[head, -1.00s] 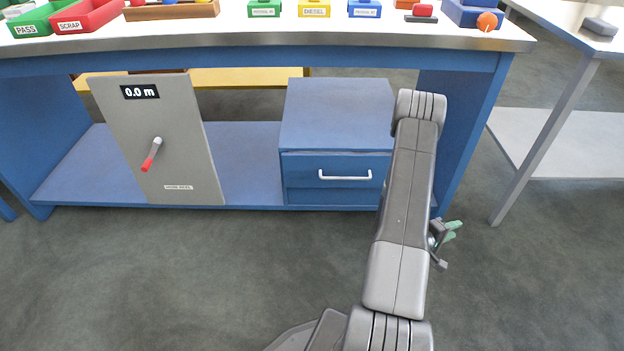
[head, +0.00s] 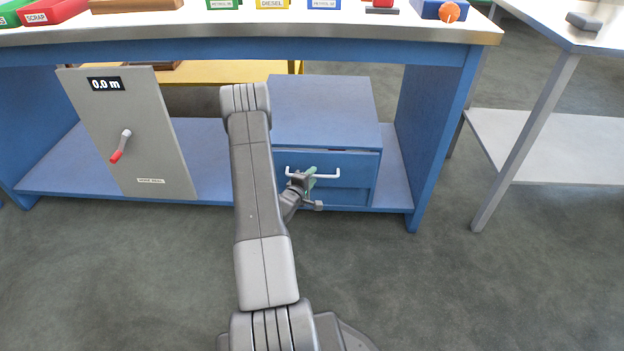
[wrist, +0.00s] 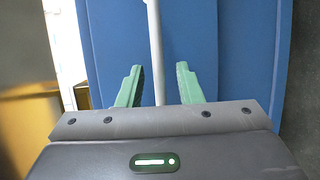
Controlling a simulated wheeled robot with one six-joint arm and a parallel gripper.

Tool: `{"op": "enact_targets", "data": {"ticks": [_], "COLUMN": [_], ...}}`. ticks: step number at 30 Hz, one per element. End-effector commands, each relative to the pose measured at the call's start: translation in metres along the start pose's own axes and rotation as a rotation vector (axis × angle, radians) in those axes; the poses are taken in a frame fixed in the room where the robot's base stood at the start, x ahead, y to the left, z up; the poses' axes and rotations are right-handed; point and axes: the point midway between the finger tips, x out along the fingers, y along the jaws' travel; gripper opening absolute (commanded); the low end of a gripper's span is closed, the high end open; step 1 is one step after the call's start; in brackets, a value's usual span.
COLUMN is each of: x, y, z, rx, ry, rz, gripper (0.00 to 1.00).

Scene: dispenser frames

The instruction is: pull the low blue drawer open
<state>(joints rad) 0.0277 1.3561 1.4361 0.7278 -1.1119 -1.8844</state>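The low blue drawer (head: 348,164) is in the blue cabinet under the bench in the head view. A thin dark line runs along part of its top edge, and I cannot tell whether it stands slightly out. Its white bar handle (head: 329,175) shows on the front, and upright in the wrist view (wrist: 156,45). My gripper (head: 309,179) is at the left part of the handle. In the wrist view its green fingers (wrist: 159,72) are apart, one on each side of the bar, with gaps visible.
A grey panel (head: 158,145) with a red-tipped crank (head: 121,146) leans left of the cabinet. The bench's right leg panel (head: 432,135) stands to the right. A side table (head: 535,85) is farther right. The floor in front of the drawer is clear.

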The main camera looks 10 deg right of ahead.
Motion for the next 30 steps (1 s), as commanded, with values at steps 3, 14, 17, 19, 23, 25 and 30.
{"op": "enact_targets", "data": {"ticks": [3,14,17,19,23,25,30], "x": [0.0099,0.0128,0.0127,0.0127,0.0126,0.0124,0.0079], "y": [-0.0003,0.0005,0.0005,0.0005,0.0003,0.0003,-0.0003], "z": [0.0006,0.0003,0.0003,0.0002,0.0003,0.0001,-0.0042], "rx": [0.000,-0.001,-0.001,-0.001,-0.001,-0.001,-0.001], "ry": [-0.001,0.000,0.000,0.000,0.000,0.000,0.000], "rz": [0.001,0.000,0.000,0.000,0.000,0.000,-0.001], "gripper": [0.33,0.29,0.09,0.00,0.00,0.00,0.00]}}
